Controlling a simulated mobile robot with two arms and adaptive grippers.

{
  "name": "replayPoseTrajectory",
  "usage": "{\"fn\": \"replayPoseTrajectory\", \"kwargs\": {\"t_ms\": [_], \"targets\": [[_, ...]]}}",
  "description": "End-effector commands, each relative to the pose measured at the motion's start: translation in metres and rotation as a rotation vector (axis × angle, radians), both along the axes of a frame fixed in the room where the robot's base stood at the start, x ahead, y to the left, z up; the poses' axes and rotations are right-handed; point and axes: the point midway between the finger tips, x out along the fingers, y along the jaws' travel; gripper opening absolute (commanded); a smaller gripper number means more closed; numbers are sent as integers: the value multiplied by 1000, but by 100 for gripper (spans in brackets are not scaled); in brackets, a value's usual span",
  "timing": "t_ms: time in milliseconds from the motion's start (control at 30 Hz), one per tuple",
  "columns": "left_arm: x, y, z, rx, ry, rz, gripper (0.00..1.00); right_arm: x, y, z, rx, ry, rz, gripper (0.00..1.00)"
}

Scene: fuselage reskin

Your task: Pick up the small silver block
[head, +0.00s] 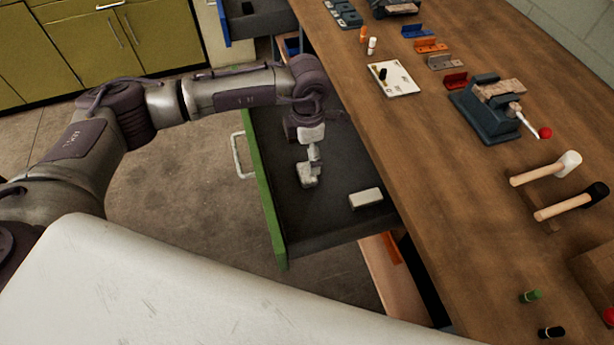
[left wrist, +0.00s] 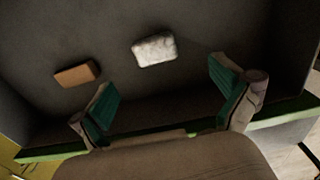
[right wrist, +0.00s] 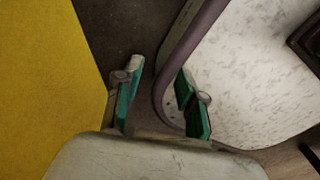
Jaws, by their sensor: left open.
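The small silver block (head: 366,198) lies flat on the dark floor of an open drawer with a green front (head: 264,196). In the left wrist view the silver block (left wrist: 154,50) lies beyond the fingertips, roughly between their lines, and nothing touches it. My left gripper (head: 308,178) is over the drawer, left of the block in the head view. In the left wrist view its fingers (left wrist: 165,88) are spread and empty. My right gripper (right wrist: 160,88) shows only in the right wrist view, with its fingers apart and nothing gripped.
An orange-brown block (left wrist: 75,74) lies in the drawer, left of the silver one in the left wrist view. The wooden workbench (head: 440,150) beside the drawer carries a vise (head: 485,115), mallets (head: 545,170) and small parts. Yellow cabinets (head: 110,40) stand behind.

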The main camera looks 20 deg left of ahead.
Motion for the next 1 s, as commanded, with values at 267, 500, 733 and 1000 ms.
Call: {"fn": "replayPoseTrajectory", "kwargs": {"t_ms": [267, 500, 733, 1000], "targets": [[1, 0, -38, -1, -1, 0, 100, 28, 2, -22, 4, -42, 1, 40], [3, 4, -69, 0, 1, 2, 100, 45, 3, -40, 7, -70, 1, 40], [3, 4, -88, -1, 1, 1, 100, 26, 2, -51, 5, -40, 1, 40], [3, 4, -86, -1, 0, 1, 82, 21, 2, -50, 4, -32, 1, 40]]}}
